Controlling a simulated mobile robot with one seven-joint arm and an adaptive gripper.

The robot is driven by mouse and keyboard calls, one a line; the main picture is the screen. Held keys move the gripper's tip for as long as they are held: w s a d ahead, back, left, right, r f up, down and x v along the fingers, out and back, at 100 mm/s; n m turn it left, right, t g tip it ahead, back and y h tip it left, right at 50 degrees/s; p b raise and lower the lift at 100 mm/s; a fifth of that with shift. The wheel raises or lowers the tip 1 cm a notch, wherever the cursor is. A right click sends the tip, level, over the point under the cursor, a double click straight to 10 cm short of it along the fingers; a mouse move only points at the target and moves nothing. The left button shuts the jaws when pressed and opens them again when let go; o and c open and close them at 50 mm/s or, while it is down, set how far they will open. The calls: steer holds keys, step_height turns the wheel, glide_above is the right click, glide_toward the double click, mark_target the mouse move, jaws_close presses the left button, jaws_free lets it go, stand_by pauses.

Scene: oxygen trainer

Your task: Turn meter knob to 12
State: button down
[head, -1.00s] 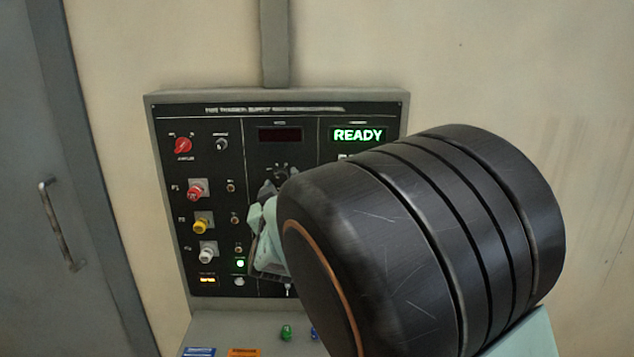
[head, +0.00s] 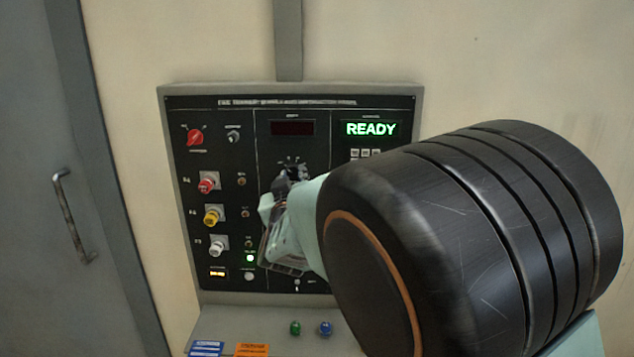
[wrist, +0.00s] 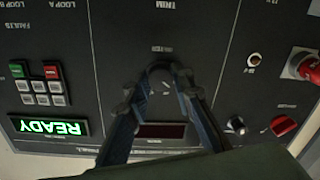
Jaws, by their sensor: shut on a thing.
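The meter knob (wrist: 162,78) is a dark knob on the middle section of the black control panel, below the dark, blank meter display (head: 293,128). In the wrist view, which sees the panel upside down, my gripper (wrist: 158,84) has its fingers on both sides of the knob and is shut on it. In the head view my gripper (head: 284,187) reaches the panel at the dial, and my arm hides much of the dial and the lower right of the panel. The knob's pointer and its number are too small to read.
A green READY display (head: 371,129) is lit at the upper right of the panel. At left are a red rotary knob (head: 195,137) and red (head: 208,183), yellow (head: 213,215) and white (head: 218,246) knobs. Green and blue buttons (head: 325,328) sit on the ledge below.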

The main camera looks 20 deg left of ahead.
steer(key=m+b, duration=0.1)
steer(key=b, duration=0.1)
steer(key=m+b, duration=0.2)
steer(key=shift+f, duration=0.3)
steer(key=m+b, duration=0.4)
steer(key=m, duration=0.1)
steer(key=shift+t+b, duration=0.3)
steer(key=m+b, duration=0.2)
steer(key=m, duration=0.1)
steer(key=shift+a+r+m+b, duration=0.1)
steer(key=shift+m+b, duration=0.25)
steer(key=shift+m, duration=0.05)
steer(key=shift+r+m+h+b, duration=0.15)
steer(key=shift+m+h+b, duration=0.25)
steer(key=shift+m+b, duration=0.85)
steer(key=shift+m, duration=0.45)
steer(key=c, duration=1.7)
jaws_free()
steer(key=shift+o, duration=0.2)
steer(key=shift+s, duration=0.1)
steer(key=v, duration=0.7)
steer(key=shift+s, duration=0.25)
